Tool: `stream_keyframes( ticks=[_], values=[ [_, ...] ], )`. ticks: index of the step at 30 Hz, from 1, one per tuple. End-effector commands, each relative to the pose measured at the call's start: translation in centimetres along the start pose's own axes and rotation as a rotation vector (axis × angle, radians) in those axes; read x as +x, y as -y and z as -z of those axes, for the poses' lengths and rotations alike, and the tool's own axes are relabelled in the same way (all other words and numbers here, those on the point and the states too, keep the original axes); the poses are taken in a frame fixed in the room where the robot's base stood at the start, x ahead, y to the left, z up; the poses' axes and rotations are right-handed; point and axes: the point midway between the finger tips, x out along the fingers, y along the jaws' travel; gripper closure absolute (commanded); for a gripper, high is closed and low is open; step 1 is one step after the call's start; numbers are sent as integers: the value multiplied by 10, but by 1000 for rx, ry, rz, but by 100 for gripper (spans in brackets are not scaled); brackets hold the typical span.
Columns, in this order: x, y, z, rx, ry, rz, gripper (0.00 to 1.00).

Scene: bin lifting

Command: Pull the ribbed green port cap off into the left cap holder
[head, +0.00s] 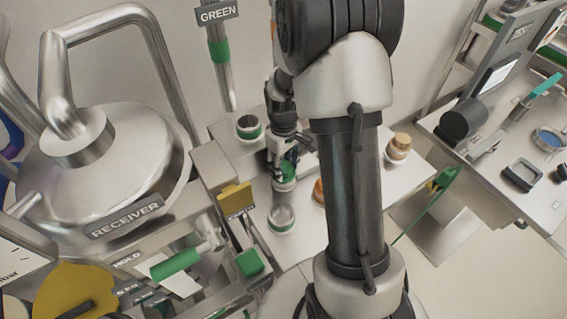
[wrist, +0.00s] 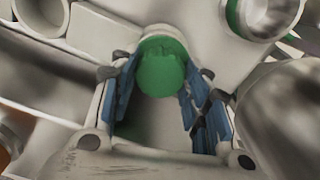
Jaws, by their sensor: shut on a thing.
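My gripper (head: 284,168) is over the pale table in the head view, partly hidden by its own links. In the wrist view its blue-padded fingers (wrist: 160,88) stand on both sides of the green port cap (wrist: 161,68), shut on it. The cap's round green face shows there; its ribs are hard to make out. A grey cup with a green band (head: 248,127) stands to the upper left of the gripper. I cannot tell which cup is the left cap holder.
The steel receiver vessel (head: 110,170) and a green-handled valve (head: 176,263) stand at the left. A yellow tag (head: 236,197) is beside the table. An amber-topped jar (head: 399,146) stands right of my arm. A second table (head: 480,190) with tools is at the far right.

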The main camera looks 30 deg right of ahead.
Motion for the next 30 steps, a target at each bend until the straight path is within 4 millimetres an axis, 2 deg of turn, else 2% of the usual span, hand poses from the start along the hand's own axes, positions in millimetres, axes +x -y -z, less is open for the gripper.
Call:
stream_keyframes(
  ticks=[30],
  values=[
    [10,0,0,0,0,0,89]
  ],
)
